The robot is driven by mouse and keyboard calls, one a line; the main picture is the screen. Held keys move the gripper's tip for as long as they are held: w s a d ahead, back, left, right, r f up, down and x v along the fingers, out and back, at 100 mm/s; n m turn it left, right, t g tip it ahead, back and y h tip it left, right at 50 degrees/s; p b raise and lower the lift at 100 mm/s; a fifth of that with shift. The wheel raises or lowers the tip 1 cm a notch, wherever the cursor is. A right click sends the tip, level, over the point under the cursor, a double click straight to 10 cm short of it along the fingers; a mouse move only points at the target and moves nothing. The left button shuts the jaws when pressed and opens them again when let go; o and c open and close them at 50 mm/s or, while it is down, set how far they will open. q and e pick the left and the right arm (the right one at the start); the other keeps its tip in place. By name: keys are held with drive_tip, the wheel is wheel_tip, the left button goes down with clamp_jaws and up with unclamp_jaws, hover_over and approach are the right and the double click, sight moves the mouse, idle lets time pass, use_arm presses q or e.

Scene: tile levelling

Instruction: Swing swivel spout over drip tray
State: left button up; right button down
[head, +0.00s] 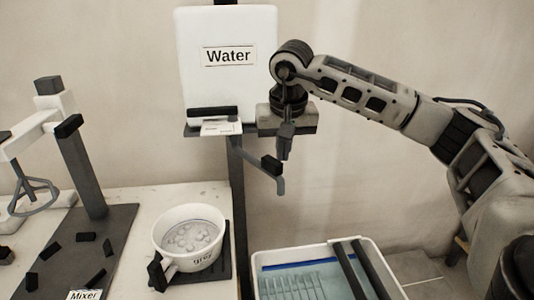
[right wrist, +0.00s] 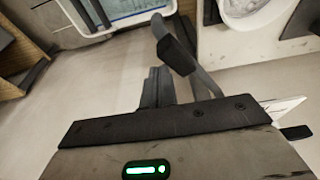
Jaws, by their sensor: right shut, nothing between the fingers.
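A white water tank (head: 228,75) labelled "Water" is mounted on a dark post. Below it, a grey swivel spout (head: 281,186) with a dark lever (head: 271,164) sticks out to the right of the post, its end bent down. My right gripper (head: 285,155) points down with shut, empty fingers close beside the spout; contact is unclear. The right wrist view shows the spout (right wrist: 181,57) just beyond the shut fingertips (right wrist: 158,88). A white-rimmed tray (head: 259,259) with blue inside stands low at front right; I cannot tell if it is the drip tray. My left gripper is out of view.
A white bucket (head: 188,222) with grey contents sits on a dark plate (head: 226,262) left of the post. A mixer stand (head: 80,165) and several small dark blocks are at far left. Dark bars (head: 366,262) cross the white-rimmed tray.

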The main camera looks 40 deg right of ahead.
drive_tip(key=shift+a+p, duration=0.35)
drive_tip(key=shift+a, duration=1.8)
drive_tip(key=shift+s, duration=0.1)
drive_tip(key=shift+w+a+p, duration=0.2)
drive_tip(key=shift+w+a, duration=0.1)
drive_tip(key=shift+a, duration=0.75)
drive_tip(key=shift+w+a+p, duration=0.2)
drive_tip(key=shift+w+a, duration=0.05)
drive_tip(key=shift+a, duration=0.8)
